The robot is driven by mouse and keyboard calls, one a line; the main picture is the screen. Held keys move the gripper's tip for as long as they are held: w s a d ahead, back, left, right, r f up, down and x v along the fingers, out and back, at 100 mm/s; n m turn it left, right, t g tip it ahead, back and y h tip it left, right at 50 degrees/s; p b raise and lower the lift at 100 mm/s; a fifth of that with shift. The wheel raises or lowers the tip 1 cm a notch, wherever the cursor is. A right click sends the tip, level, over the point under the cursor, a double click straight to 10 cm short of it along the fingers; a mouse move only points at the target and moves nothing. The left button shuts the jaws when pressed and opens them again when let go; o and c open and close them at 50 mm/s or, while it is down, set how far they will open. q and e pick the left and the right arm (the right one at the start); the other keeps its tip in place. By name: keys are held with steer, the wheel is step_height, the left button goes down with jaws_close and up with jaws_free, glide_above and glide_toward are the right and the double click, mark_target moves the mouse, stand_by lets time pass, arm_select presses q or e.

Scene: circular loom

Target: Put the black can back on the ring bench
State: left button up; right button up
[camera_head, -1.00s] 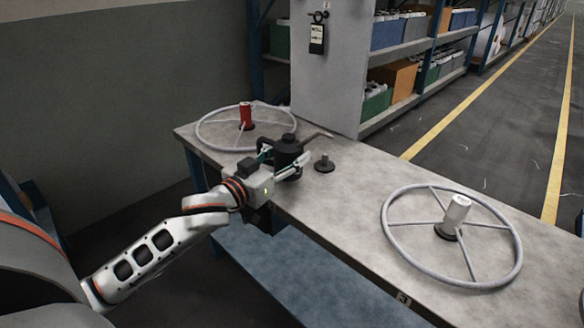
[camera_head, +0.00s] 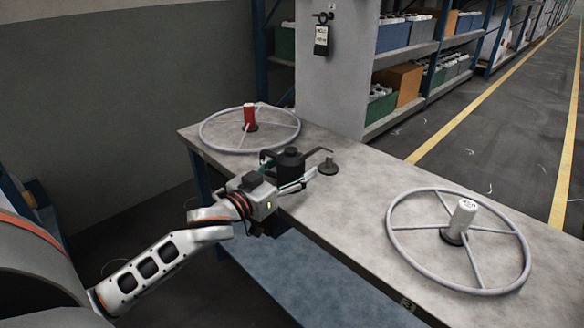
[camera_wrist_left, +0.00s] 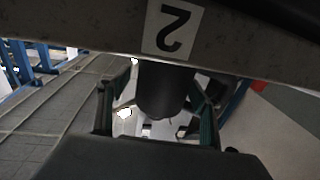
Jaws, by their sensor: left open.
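The black can (camera_head: 291,163) is upright, with a knob on top and a thin spout pointing right. It is at the front edge of the ring bench (camera_head: 350,195), between the two rings. My left gripper (camera_head: 282,178) is open, with its fingers on either side of the can. In the left wrist view the dark can body (camera_wrist_left: 162,88) is between the fingers, beside the bench edge with its upside-down "2" label (camera_wrist_left: 172,30). The can's base is hidden, so its contact with the bench top cannot be seen. My right gripper is not in view.
A spoked ring (camera_head: 224,147) with a red can (camera_head: 249,116) lies at the far left. Another ring (camera_head: 392,228) with a white can (camera_head: 464,213) lies at the right. A grey post (camera_head: 335,85) rises behind.

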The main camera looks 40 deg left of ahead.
mark_target(283, 174)
arm_select(q)
steer(key=shift+f+b, duration=0.45)
steer(key=shift+b, duration=0.05)
steer(key=shift+s+d+r, duration=0.1)
steer(key=shift+s+r, duration=0.15)
steer(key=shift+s, duration=0.1)
steer(key=shift+s+r+p, duration=0.2)
steer(key=shift+s+p, duration=0.05)
steer(key=shift+s, duration=0.3)
steer(key=shift+s+r+p, duration=0.15)
steer(key=shift+s+p, duration=0.1)
steer(key=shift+s, duration=0.3)
steer(key=s, duration=0.4)
steer(key=shift+d+f+p, duration=0.1)
steer(key=shift+f+p, duration=0.05)
steer(key=shift+p, duration=0.2)
steer(key=shift+s+f, duration=0.1)
steer(key=shift+s, duration=0.35)
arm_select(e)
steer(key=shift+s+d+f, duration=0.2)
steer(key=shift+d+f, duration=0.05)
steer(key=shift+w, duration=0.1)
